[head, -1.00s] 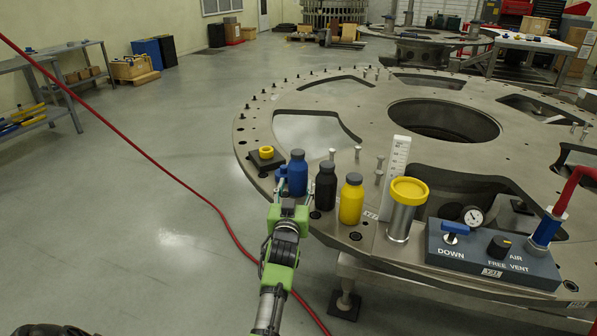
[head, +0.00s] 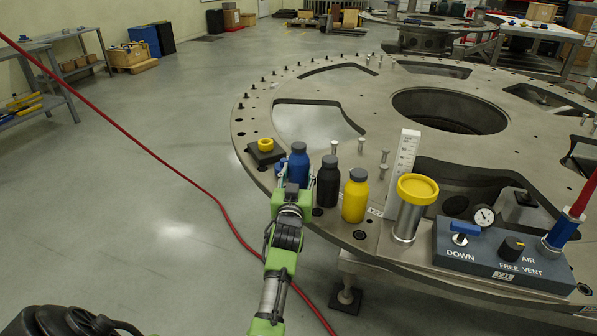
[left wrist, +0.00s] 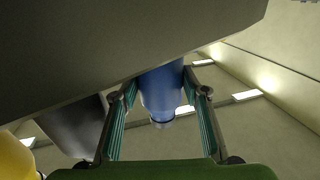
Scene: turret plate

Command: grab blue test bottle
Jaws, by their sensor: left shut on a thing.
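The blue test bottle (head: 299,168) with a dark grey cap stands upright near the left rim of the round metal turret plate (head: 345,100). My left gripper (head: 285,178) reaches it from the front and is shut on it. In the left wrist view the blue bottle (left wrist: 162,90) sits between the two teal-padded fingers, and the picture looks upside down, with the plate (left wrist: 110,50) along the top. The bottle seems still at plate level; I cannot tell whether it is lifted. My right gripper is not in view.
A black bottle (head: 327,184) and a yellow bottle (head: 355,198) stand close to the right. A yellow-capped metal cylinder (head: 407,222), a white scale (head: 402,165) and a control box (head: 500,260) stand further right. A red hose (head: 150,160) crosses the left.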

